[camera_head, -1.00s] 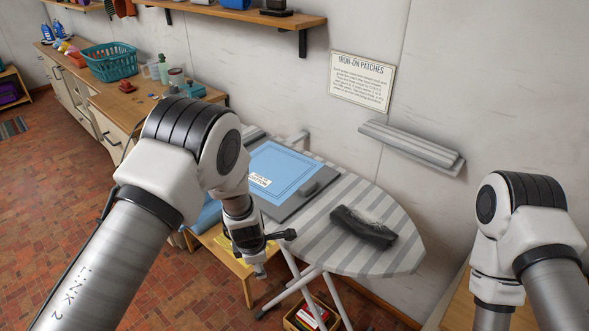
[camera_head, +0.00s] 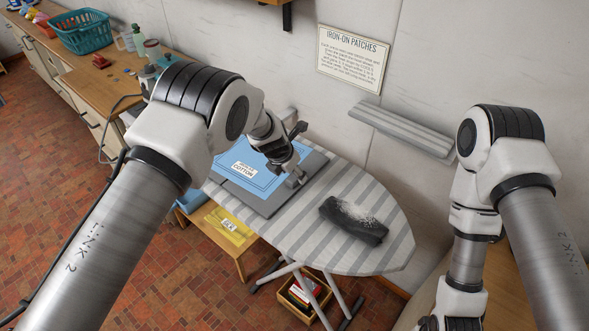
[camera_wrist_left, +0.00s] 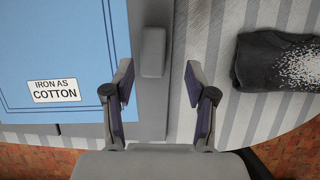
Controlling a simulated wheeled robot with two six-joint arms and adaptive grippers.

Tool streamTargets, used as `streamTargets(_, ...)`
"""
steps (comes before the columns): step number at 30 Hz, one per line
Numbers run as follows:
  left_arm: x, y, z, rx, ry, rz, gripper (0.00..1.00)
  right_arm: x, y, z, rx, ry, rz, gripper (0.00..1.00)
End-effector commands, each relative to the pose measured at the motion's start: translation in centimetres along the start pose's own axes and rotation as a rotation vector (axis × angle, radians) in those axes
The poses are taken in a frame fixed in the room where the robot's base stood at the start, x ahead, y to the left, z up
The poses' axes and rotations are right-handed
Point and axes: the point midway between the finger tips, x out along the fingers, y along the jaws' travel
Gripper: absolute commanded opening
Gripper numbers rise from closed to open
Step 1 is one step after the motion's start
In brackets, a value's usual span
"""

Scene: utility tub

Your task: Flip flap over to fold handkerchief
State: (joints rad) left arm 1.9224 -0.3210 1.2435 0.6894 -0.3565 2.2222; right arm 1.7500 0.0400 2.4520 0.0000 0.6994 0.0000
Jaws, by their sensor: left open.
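The blue handkerchief (camera_head: 238,174) lies flat on a dark grey board (camera_head: 262,207) on the striped ironing board. It has a darker blue border line and a white label reading "IRON AS COTTON" (camera_wrist_left: 55,92). A grey block (camera_head: 295,181) sits on the grey board beside the cloth's right edge. My left gripper (camera_wrist_left: 155,78) is open and empty above the grey board, with the block showing between its fingers in the wrist view. My left arm hides the cloth's far part in the head view. My right gripper is mostly cut off at the bottom edge.
A dark cloth with white specks (camera_head: 353,220) lies on the ironing board (camera_head: 378,258) to the right. A yellow packet (camera_head: 229,225) lies on a low wooden stool. A striped padded shelf (camera_head: 403,129) juts from the wall. A wooden counter with a teal basket (camera_head: 84,31) stands left.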

Motion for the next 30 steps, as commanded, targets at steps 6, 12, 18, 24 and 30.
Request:
streamTargets(6,2.4,0.2,0.0,-0.001,0.001,-0.001,0.56,-0.5,0.0,-0.1,0.0,0.003,0.0,0.4)
streamTargets(12,2.5,0.2,0.0,-0.001,0.001,0.0,0.56,-0.4,0.0,-0.1,0.0,0.003,0.0,0.4)
streamTargets(18,2.5,0.1,0.0,0.0,0.001,-0.001,0.0,-0.5,0.0,-0.1,0.0,0.002,0.0,0.4)
streamTargets(24,2.4,0.2,0.0,-0.002,0.0,-0.003,0.0,-0.5,0.0,-0.1,0.0,0.003,0.0,0.4)
streamTargets(30,1.7,0.4,0.3,-0.02,-0.001,-0.042,0.0,-0.6,0.0,-0.1,0.0,0.003,0.0,0.4)
